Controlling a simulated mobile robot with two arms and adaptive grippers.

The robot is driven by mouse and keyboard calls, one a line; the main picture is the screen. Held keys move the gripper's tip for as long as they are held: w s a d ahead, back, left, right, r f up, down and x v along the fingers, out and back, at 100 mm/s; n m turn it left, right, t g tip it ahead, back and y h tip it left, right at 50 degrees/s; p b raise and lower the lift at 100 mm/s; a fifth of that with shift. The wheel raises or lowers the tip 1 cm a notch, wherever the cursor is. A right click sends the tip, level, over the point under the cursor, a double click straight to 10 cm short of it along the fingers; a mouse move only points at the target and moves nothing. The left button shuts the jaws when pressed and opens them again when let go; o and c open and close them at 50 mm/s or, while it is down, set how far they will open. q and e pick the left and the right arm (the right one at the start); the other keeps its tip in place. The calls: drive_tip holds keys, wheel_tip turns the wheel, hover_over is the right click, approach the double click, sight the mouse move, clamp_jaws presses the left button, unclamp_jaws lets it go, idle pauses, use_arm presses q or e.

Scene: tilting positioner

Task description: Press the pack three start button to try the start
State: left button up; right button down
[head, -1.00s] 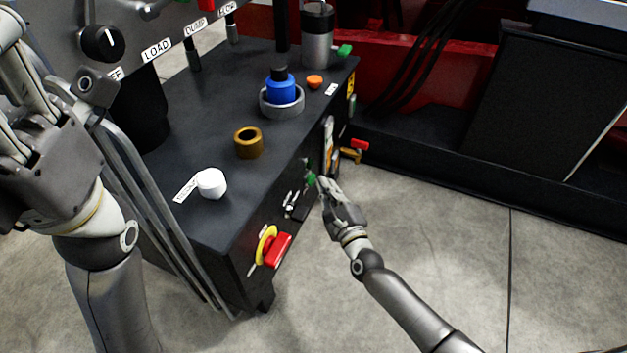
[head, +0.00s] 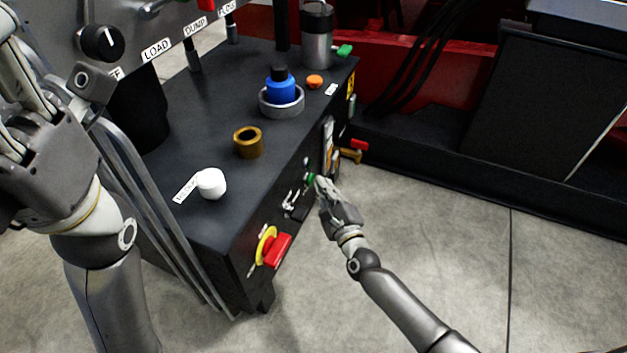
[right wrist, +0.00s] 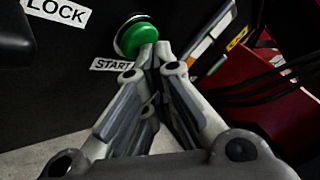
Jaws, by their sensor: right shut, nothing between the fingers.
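The green start button (right wrist: 135,36) sits on the black side panel of the cabinet, with a START label (right wrist: 112,64) just below it in the right wrist view. In the head view the button (head: 310,177) is a small green spot at the tips of my right gripper (head: 318,182). The right gripper is shut and empty. In the right wrist view its closed fingertips (right wrist: 150,46) overlap the lower right edge of the button; I cannot tell whether they touch it. My left gripper (head: 30,130) is at the left edge of the head view, partly cut off.
A red rotary handle on a yellow plate (head: 266,242) is on the same panel, nearer me. A white knob (head: 211,184), a brass ring (head: 248,143) and a blue-capped part (head: 281,90) stand on the cabinet top (head: 200,125). The floor (head: 430,230) to the right is clear.

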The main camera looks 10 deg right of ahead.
idle(0.3)
drive_tip(key=shift+s+d, duration=0.5)
drive_tip(key=shift+d, duration=0.15)
drive_tip(key=s+d, duration=0.2)
drive_tip(key=d, duration=0.2)
drive_tip(key=shift+s+d, duration=0.1)
drive_tip(key=shift+s, duration=0.3)
idle(0.7)
